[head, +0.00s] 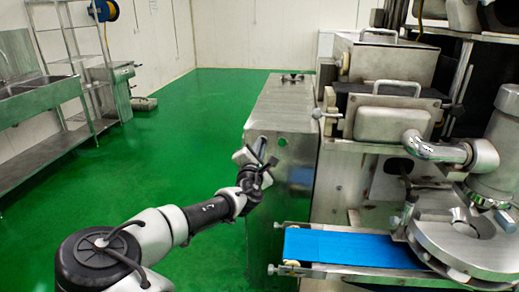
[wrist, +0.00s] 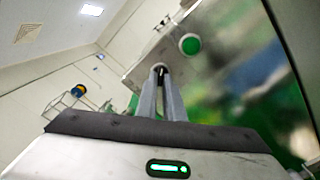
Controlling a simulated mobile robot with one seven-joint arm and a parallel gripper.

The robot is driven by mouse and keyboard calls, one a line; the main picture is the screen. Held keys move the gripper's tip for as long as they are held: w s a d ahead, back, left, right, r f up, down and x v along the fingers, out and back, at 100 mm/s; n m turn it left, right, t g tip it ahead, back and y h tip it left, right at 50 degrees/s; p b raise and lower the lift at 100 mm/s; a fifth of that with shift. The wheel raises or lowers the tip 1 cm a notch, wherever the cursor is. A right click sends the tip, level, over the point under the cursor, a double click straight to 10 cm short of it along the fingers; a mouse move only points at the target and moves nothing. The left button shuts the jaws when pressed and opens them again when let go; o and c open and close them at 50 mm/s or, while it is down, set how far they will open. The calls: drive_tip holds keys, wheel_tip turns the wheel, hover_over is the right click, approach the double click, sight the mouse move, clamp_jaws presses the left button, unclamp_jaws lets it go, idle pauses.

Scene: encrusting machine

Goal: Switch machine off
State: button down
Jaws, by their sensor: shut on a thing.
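The encrusting machine's steel cabinet (head: 283,190) stands right of my arm, with a round green button (head: 282,142) on its front face. The green button also shows in the wrist view (wrist: 190,44), just right of my fingertips. My gripper (head: 262,150) is at the upper part of that face, left of the button. In the wrist view my gripper (wrist: 160,70) has its fingers close together, shut on a small dark switch (wrist: 161,72) at the panel. The fingers hide most of the switch, so its position cannot be read.
A blue conveyor belt (head: 350,247) juts out low at the right, below the steel hoppers (head: 380,65). A steel sink bench (head: 40,100) and a rack stand along the left wall. The green floor (head: 200,130) between is clear.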

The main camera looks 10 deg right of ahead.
drive_tip(key=shift+n, duration=0.3)
idle(0.4)
drive_tip(key=c, duration=1.9)
unclamp_jaws()
drive_tip(key=shift+o, duration=0.2)
drive_tip(key=v, duration=1.7)
drive_tip(key=shift+s, duration=0.25)
